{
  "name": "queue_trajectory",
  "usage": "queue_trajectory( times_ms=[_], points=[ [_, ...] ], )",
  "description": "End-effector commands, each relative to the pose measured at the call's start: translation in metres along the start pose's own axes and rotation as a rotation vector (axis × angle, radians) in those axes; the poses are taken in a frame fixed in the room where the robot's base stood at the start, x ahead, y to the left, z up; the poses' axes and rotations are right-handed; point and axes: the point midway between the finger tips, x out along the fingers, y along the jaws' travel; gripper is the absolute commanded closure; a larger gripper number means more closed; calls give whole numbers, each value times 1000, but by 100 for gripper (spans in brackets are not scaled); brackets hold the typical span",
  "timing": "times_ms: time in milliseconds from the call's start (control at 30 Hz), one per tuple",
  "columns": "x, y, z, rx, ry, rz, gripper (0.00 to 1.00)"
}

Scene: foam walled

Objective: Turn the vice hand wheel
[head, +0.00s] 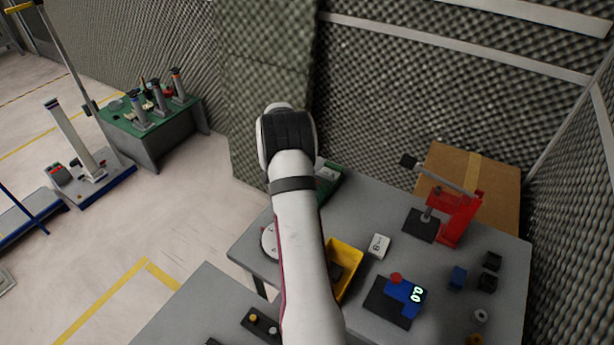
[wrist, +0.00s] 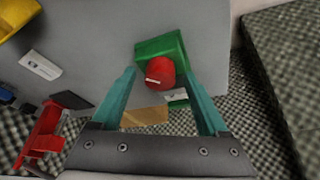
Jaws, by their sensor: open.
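The vice (wrist: 150,48) is a green block on the grey table, seen in the wrist view. Its red round hand wheel (wrist: 160,70) faces the camera and carries a pale bar or mark. My gripper (wrist: 159,66) is open, with one teal finger on each side of the wheel in the picture. I cannot tell how far the fingertips are from the wheel in depth, and nothing shows as gripped. In the head view a green part of the vice (head: 328,186) shows beside my arm, which hides the rest of it and my gripper.
A red press (head: 455,215) stands at the table's right, before a cardboard box (head: 478,165). A yellow bin (head: 346,257), a white device (head: 378,245) and a blue unit reading 0.0 (head: 402,292) lie nearer. Foam walls (head: 400,100) rise close behind the table.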

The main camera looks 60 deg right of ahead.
Motion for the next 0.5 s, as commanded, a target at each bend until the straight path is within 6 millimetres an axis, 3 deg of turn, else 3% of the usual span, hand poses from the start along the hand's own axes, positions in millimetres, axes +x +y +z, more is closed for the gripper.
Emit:
queue_trajectory(
  times_ms=[167, 400, 500],
  points=[
    [-34, -2, 0, -1, 2, -6, 23],
    [-110, -1, 0, 0, 0, -5, 23],
    [-133, -1, 0, 0, 0, -4, 23]
  ],
)
